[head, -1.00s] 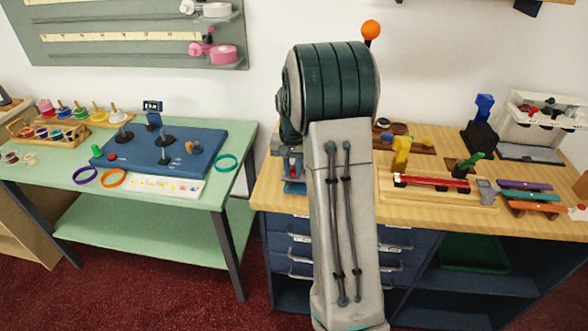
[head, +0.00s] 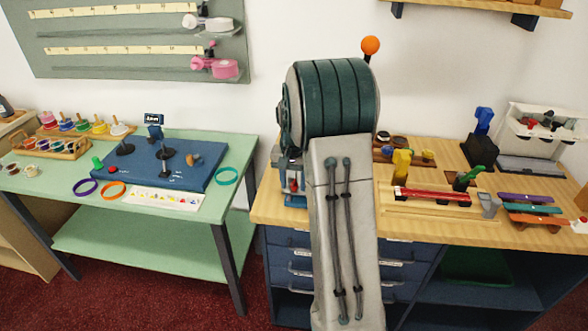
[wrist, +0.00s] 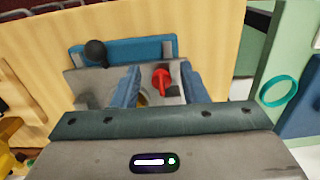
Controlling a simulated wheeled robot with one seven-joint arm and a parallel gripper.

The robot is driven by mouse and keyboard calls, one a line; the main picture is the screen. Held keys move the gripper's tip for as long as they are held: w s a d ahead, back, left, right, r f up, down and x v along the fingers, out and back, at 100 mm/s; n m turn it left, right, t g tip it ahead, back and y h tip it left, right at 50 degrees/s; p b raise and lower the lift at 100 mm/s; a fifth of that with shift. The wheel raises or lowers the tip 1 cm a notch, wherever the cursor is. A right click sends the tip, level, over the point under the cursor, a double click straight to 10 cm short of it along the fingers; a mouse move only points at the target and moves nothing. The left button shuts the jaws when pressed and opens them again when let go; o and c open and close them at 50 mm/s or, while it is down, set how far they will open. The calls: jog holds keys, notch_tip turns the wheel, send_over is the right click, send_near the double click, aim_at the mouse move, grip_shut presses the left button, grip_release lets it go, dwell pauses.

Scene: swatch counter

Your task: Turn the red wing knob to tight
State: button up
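The red wing knob (wrist: 161,80) shows in the wrist view on a small grey and blue fixture (wrist: 110,78). It lies between the two blue fingers of my gripper (wrist: 160,70), which are apart on either side of it. I see no clear contact between fingers and knob. A black ball-ended handle (wrist: 96,52) stands on the same fixture, left of the fingers. In the head view the fixture (head: 291,172) shows at the left end of the wooden bench, partly behind my arm. My gripper is hidden there. Any tight mark near the knob is unreadable.
The wooden bench (head: 460,228) holds a red bar fixture (head: 432,195), coloured strips and a white rack at right. A green table (head: 225,195) with a blue panel (head: 160,175) and rings stands left, across a gap. An orange ball (head: 370,45) rises behind my arm.

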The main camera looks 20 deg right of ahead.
aim_at(294, 186)
notch_tip(294, 186, up, 13)
jog(key=shift+r, duration=0.2)
jog(key=shift+s, duration=0.1)
dwell(0.5)
jog(key=s+a+f+n+t, duration=0.1)
jog(key=s+a, duration=0.3)
jog(key=s, duration=0.4)
jog(key=s+a+f+n+t, duration=0.1)
jog(key=s+a+n, duration=0.2)
jog(key=s+a, duration=0.2)
jog(key=s+a+f+n+t, duration=0.1)
jog(key=s+a, duration=0.4)
jog(key=s, duration=0.7)
jog(key=shift+a+f+n, duration=0.15)
jog(key=shift+f+n, duration=0.3)
jog(key=shift+n, duration=0.55)
jog(key=shift+c, duration=0.3)
